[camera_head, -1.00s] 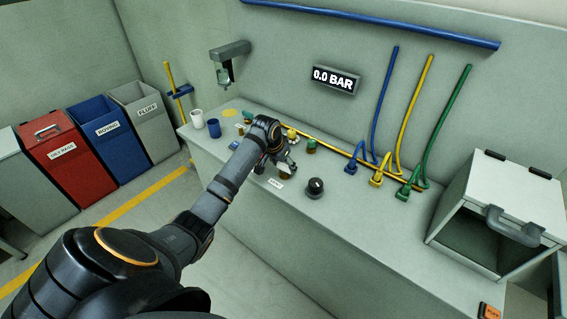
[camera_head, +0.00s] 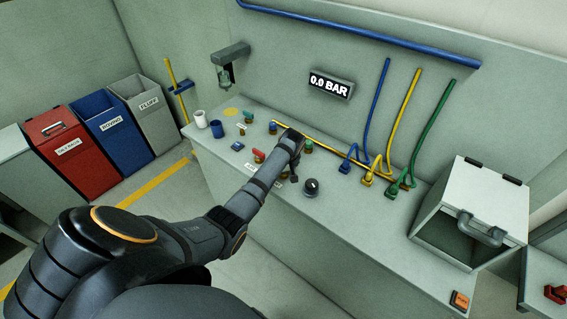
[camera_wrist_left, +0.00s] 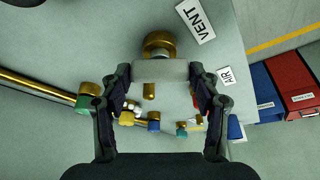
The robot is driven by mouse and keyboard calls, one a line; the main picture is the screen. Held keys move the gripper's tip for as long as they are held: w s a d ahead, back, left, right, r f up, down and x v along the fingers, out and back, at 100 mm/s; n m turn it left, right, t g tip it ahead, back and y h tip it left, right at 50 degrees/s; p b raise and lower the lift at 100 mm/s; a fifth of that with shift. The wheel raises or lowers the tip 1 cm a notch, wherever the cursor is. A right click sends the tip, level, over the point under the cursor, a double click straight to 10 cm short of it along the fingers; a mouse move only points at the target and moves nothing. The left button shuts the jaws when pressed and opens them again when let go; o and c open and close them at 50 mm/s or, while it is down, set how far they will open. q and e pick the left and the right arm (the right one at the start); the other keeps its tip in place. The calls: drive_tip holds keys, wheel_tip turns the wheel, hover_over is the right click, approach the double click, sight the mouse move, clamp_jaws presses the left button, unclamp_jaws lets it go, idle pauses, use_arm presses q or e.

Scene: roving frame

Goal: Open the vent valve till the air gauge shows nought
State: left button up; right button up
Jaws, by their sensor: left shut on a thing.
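The air gauge (camera_head: 330,85) on the back wall reads 0.0 BAR. The vent valve (camera_wrist_left: 159,44) shows as a brass round body by the VENT label (camera_wrist_left: 195,20) in the left wrist view. My left gripper (camera_wrist_left: 160,76) is shut on a pale grey block, seemingly the vent valve's handle (camera_wrist_left: 160,70), which spans between the fingers. My right gripper is not in view.
Blue, yellow and green hoses (camera_head: 405,120) rise behind. An open-fronted grey box (camera_head: 474,210) is at the right. Two cups (camera_head: 216,129) stand at the left.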

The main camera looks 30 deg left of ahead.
use_arm(q)
drive_tip(key=n+g, duration=0.1)
drive_tip(key=n, duration=0.2)
drive_tip(key=shift+w+y, duration=0.15)
drive_tip(key=shift+y, duration=0.25)
drive_tip(key=shift+n+g+b, duration=0.8)
drive_tip(key=shift+n+b, duration=0.2)
drive_tip(key=shift+n, duration=1.1)
drive_tip(key=o, duration=1.1)
drive_tip(key=shift+o, duration=0.2)
drive_tip(key=shift+d+r, duration=0.1)
drive_tip(key=v, duration=1.1)
drive_tip(key=shift+d+r, duration=0.3)
drive_tip(key=shift+w, duration=0.1)
